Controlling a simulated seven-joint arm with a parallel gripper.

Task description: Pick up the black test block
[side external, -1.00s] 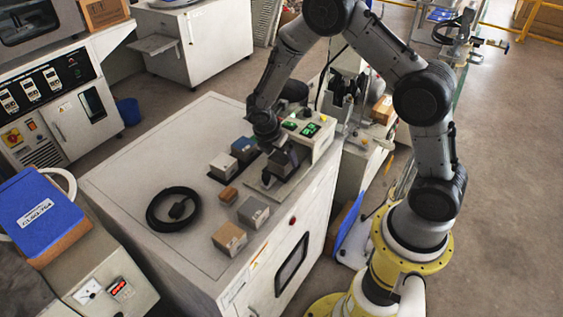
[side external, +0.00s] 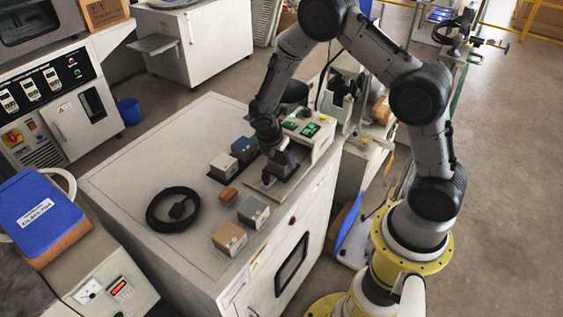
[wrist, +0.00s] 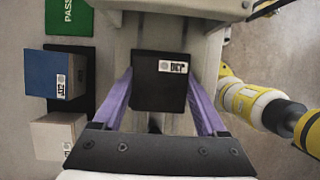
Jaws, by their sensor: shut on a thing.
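The black test block (wrist: 159,92) has a white label and sits between the two purple fingers of my gripper (wrist: 160,98) in the wrist view. The fingers are shut on its left and right sides. In the side external view the black block (side external: 281,165) shows under my gripper (side external: 279,158), at the grey metal plate (side external: 262,186) in front of the tester. I cannot tell whether the block touches the plate or is slightly above it.
A blue block (side external: 244,149) and a light block (side external: 223,165) stand left of my gripper. A small brown block (side external: 228,195), a grey block (side external: 253,212) and a tan block (side external: 229,238) stand nearer the front. A tester with green displays (side external: 308,131) is close behind.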

